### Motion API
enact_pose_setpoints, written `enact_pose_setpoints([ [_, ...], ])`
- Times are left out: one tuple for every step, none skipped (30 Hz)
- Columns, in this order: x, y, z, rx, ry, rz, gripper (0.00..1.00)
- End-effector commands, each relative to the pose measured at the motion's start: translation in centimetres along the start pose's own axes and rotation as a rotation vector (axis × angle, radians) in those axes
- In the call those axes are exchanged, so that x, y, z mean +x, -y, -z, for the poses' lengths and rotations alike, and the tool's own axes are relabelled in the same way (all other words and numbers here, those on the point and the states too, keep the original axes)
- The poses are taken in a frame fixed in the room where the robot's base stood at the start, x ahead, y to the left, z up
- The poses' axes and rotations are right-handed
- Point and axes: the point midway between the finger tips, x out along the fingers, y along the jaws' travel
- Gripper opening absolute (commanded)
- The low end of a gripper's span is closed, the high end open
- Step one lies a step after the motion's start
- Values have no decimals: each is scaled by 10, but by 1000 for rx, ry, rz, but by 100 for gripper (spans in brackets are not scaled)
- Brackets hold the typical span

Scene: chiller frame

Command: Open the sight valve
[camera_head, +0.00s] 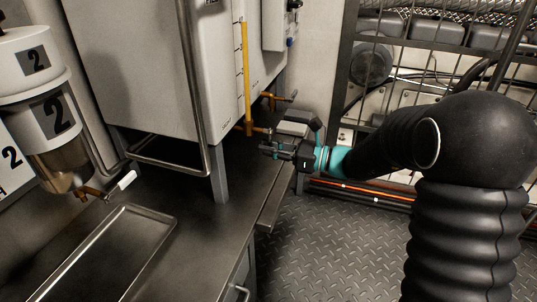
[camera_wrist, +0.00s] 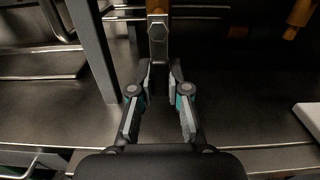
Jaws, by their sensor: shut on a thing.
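The sight tube (camera_head: 246,75) is a tall yellow column on the front of the white tank. A small brass valve (camera_head: 258,130) sits at its lower end. My gripper (camera_head: 268,148) reaches in from the right, just below and in front of this valve. In the wrist view, the grey metal valve lever (camera_wrist: 158,45) extends from a brass body (camera_wrist: 157,6) toward me. My gripper (camera_wrist: 160,80) is shut on the lever's near end, with one finger on each side. My gripper hides much of the lever in the head view.
Another brass valve (camera_head: 274,98) sits farther back. A metal rail (camera_head: 165,168) and a grey tank leg (camera_head: 219,176) stand left of my gripper. A shallow tray (camera_head: 110,255) lies on the dark bench. A numbered container (camera_head: 45,125) is at far left.

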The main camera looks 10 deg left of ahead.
Motion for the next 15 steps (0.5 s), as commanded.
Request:
enact_pose_setpoints([
  [0, 1, 2, -17, -1, 2, 0],
  [0, 2, 2, -24, -2, 2, 0],
  [0, 2, 2, -33, -2, 2, 0],
  [0, 3, 1, -38, -2, 3, 0],
  [0, 3, 1, -44, -2, 3, 0],
  [0, 4, 1, -49, -2, 4, 0],
  [0, 4, 1, -52, -2, 4, 0],
  [0, 4, 0, -55, -2, 5, 0],
  [0, 5, 0, -57, -2, 5, 0],
  [0, 5, 0, -58, -1, 6, 0],
  [0, 5, 0, -59, -1, 6, 0],
  [0, 5, 0, -60, -1, 7, 0],
  [0, 6, 0, -60, -1, 7, 0],
  [-1, 6, 0, -60, -1, 8, 0],
  [-1, 6, -1, -60, -1, 9, 0],
])
